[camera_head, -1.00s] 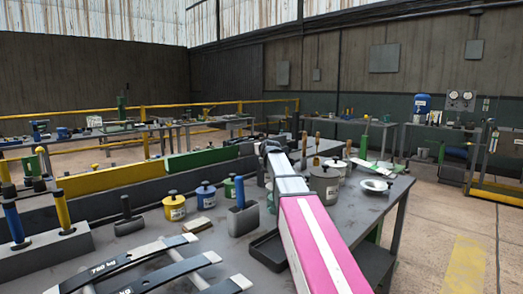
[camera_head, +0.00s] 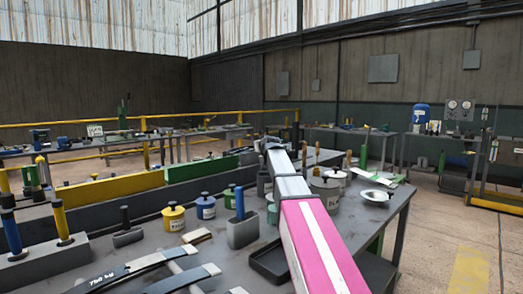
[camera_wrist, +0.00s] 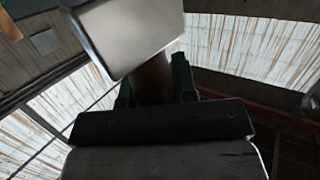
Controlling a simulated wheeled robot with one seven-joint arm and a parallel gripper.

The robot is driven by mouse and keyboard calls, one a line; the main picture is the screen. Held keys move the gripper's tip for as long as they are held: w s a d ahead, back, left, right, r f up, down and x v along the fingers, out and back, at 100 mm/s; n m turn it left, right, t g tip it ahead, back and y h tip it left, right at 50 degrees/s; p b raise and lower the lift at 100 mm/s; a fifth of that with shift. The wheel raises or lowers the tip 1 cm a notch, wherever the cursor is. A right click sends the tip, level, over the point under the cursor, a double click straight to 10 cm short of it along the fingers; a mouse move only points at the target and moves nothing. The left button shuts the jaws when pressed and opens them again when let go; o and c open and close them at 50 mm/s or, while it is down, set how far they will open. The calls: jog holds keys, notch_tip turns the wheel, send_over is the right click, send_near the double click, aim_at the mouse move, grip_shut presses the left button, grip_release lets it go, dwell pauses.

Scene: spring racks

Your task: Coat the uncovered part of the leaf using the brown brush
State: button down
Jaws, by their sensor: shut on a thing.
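My gripper (camera_wrist: 153,84) is shut around a brown handle (camera_wrist: 153,76) in the wrist view. A pale grey flat block (camera_wrist: 125,35) sits at the handle's upper end, apparently part of the same tool. I cannot see bristles. In the head view the gripper and tool are hidden behind my pink and white arm. Dark leaf springs (camera_head: 128,274) with light grey ends lie at the lower left of the bench, one marked 750 kg and cut off by the frame. I cannot tell which part of a leaf is uncovered.
On the bench (camera_head: 186,240) stand a yellow pot (camera_head: 174,218), a blue pot (camera_head: 206,208) and a grey holder with a blue handle (camera_head: 242,230). A black tray (camera_head: 268,262) lies beside my arm. A large grey pot (camera_head: 326,192) and a white dish (camera_head: 375,197) are on the right.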

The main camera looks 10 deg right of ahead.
dwell(0.5)
jog(key=shift+r, duration=2)
